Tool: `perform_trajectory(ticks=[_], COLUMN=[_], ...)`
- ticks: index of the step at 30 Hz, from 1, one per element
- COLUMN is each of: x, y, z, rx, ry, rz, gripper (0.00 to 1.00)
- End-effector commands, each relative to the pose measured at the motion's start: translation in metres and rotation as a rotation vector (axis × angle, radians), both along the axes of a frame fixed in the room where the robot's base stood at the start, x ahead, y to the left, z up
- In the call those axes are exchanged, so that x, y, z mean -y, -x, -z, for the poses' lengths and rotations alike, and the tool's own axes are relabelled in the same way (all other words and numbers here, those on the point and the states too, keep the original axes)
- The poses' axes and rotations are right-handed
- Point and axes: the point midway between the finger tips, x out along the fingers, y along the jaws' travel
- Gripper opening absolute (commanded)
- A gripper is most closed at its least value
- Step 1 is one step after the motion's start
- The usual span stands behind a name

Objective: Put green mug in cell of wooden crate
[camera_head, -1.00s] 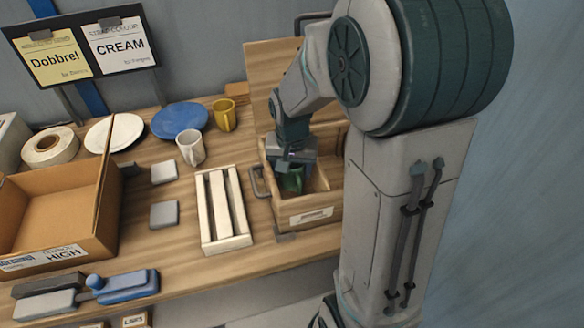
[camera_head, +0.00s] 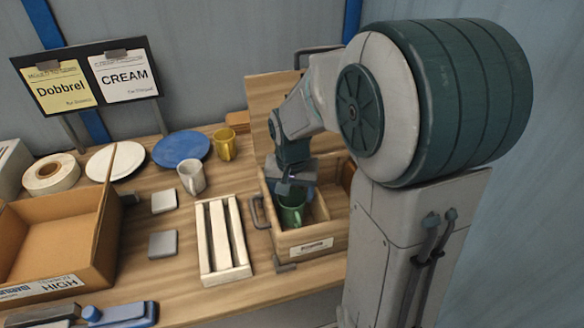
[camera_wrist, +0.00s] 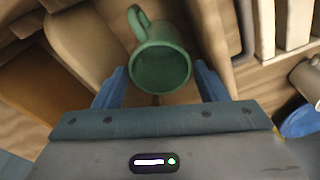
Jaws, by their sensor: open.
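The green mug (camera_head: 291,209) stands in the left front cell of the wooden crate (camera_head: 305,241) in the head view. In the wrist view the green mug (camera_wrist: 160,68) shows its open mouth, with its handle toward the top left. My gripper (camera_head: 290,190) is just above the mug in the head view. In the wrist view its two blue fingers (camera_wrist: 160,88) are spread, one on each side of the mug's near rim, with gaps between. The mug's base is partly hidden by the crate's walls.
The crate's raised lid (camera_head: 275,105) stands behind it. A white slatted rack (camera_head: 222,240) lies left of the crate. A white mug (camera_head: 192,178), a yellow mug (camera_head: 225,145) and a blue plate (camera_head: 181,149) stand farther back. A cardboard box (camera_head: 60,235) is at left.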

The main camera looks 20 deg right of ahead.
Motion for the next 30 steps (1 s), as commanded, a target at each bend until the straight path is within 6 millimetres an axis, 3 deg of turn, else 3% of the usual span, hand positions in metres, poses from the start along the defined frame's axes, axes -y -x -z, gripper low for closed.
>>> perform_trajectory(ticks=[3,9,17,20,30], x=[-0.002,-0.003,-0.003,-0.003,-0.001], y=[0.002,0.007,0.012,0.026,0.117], z=[-0.031,-0.071,-0.096,-0.1,-0.092], rx=[0.008,0.004,0.002,0.017,0.123], ry=[-0.001,0.0,0.001,0.002,0.024], rz=[-0.001,-0.002,-0.008,-0.042,-0.298], gripper=[0.67,0.67,0.67,0.67,0.67])
